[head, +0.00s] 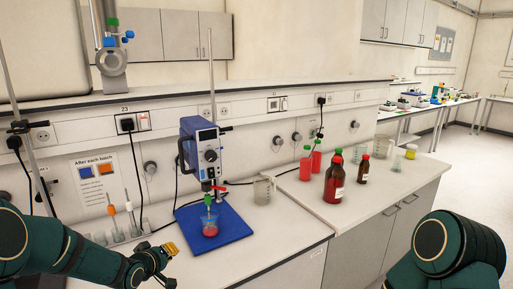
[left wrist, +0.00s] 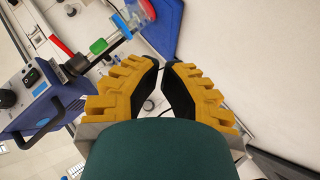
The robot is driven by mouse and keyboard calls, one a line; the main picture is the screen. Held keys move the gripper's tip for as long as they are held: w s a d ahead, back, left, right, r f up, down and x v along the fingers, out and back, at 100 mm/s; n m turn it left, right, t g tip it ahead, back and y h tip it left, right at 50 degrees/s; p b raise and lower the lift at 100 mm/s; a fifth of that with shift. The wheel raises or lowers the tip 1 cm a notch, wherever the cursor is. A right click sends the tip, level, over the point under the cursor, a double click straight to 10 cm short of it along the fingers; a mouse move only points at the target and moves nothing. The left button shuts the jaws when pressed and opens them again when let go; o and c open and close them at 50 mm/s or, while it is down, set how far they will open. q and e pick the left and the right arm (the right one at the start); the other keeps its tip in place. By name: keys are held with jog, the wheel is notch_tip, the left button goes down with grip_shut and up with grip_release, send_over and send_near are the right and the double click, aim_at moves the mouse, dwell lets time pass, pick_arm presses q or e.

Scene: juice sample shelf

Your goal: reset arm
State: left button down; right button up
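My left gripper (head: 164,258) is low over the front of the bench, in front of the blue stirrer plate. In the left wrist view its yellow-padded fingers (left wrist: 161,65) come together at the tips, with nothing seen between them. The beaker of red liquid (head: 210,225) stands on the blue plate (head: 232,238) under the overhead stirrer (head: 205,150), apart from my gripper. The stirrer also shows in the left wrist view (left wrist: 35,90). My right arm (head: 445,245) shows at the lower right; its gripper is out of view.
A rack with several upright tools (head: 120,235) stands left of the stirrer. An empty glass beaker (head: 263,190) is right of it. Brown bottles (head: 334,182) and red containers (head: 306,168) stand on the right counter. The bench front between my arms is clear.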

pick_arm(q)
jog(key=s+d+f+m+g+b, duration=0.1)
jog(key=s+d+f+g, duration=0.1)
jog(key=s+d+f, duration=0.4)
jog(key=s+d+f+m+g, duration=0.1)
jog(key=s+d+f+g, duration=0.2)
jog(key=f, duration=0.5)
jog(key=s+d+f+m+g+b, duration=0.1)
jog(key=s+d+f+m+g, duration=0.1)
jog(key=s, duration=0.8)
jog(key=s+d+f+m+g+h, duration=0.1)
jog(key=s+d+f, duration=0.4)
jog(key=s, duration=0.5)
notch_tip(320, 180, down, 2)
jog(key=shift+s+d+f+m+g+b, duration=0.1)
jog(key=shift+s+d+m+g+b, duration=0.2)
jog(key=shift+m+g, duration=0.35)
jog(key=shift+w+a, duration=0.1)
